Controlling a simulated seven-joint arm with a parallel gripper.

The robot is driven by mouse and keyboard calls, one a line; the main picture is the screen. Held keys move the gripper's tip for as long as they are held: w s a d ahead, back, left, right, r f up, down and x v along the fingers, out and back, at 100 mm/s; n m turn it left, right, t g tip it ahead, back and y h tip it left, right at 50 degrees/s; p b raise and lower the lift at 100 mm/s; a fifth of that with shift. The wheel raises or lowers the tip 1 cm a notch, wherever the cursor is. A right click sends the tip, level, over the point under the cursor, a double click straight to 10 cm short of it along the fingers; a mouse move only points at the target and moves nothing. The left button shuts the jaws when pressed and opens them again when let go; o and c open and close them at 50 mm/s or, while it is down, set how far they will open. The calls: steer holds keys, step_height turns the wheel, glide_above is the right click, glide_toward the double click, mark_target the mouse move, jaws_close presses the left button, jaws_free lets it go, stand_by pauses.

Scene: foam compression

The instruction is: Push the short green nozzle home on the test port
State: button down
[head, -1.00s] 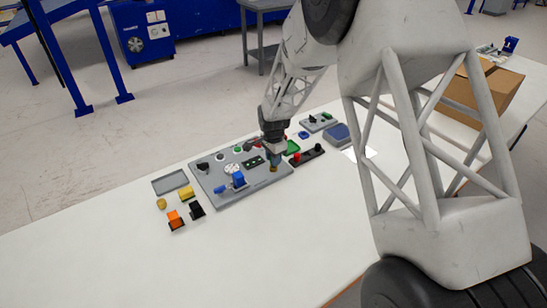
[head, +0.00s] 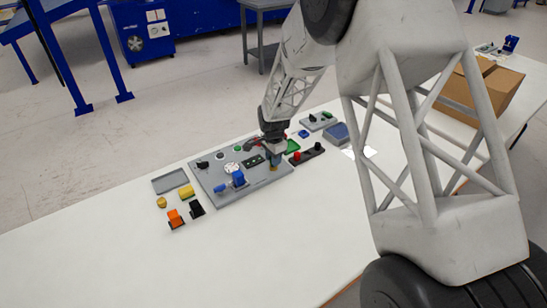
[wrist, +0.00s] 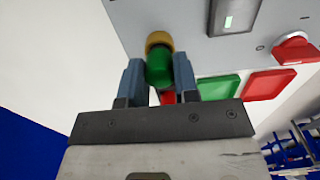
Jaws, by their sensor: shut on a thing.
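My gripper (wrist: 158,80) is shut on the short green nozzle (wrist: 158,68), one grey-blue finger on each side. The nozzle's far end meets a yellow-brass ring (wrist: 158,38), which I take to be the test port, at the edge of the grey panel (wrist: 193,45). I cannot tell how deep the nozzle sits. In the head view my gripper (head: 276,160) points down at the panel's right part, with the brass ring (head: 273,169) just below the fingers. The nozzle is hidden there by the fingers.
A blue fixture (head: 238,179) stands on the panel to the left. A black strip with red knobs (head: 306,154) lies to the right. Orange (head: 175,218) and black (head: 196,209) blocks sit at front left. The white table (head: 270,240) in front is clear.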

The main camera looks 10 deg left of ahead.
steer(key=shift+f, duration=0.4)
steer(key=c, duration=0.8)
jaws_free()
steer(key=shift+r, duration=3.85)
steer(key=shift+r, duration=0.1)
